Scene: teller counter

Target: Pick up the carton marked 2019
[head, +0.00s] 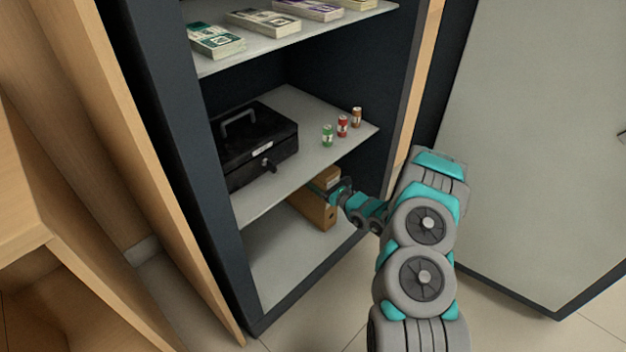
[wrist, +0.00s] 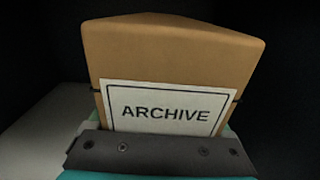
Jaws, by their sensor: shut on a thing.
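A brown carton (head: 314,206) is at the right end of the cabinet's bottom shelf in the head view. My gripper (head: 340,193) reaches in from the right and is shut on it. In the wrist view the carton (wrist: 172,56) fills the middle, with a white label reading ARCHIVE. The lower part of the label is hidden behind my gripper (wrist: 160,140), so I cannot see any 2019 marking. I cannot tell whether the carton rests on the shelf or is slightly raised.
The bottom shelf (head: 285,265) is bare left of the carton. The middle shelf (head: 300,165) above holds a black cash box (head: 262,140) and three small cans (head: 342,126). Banknote bundles (head: 264,22) lie on the top shelf. An open grey door (head: 540,130) stands at right.

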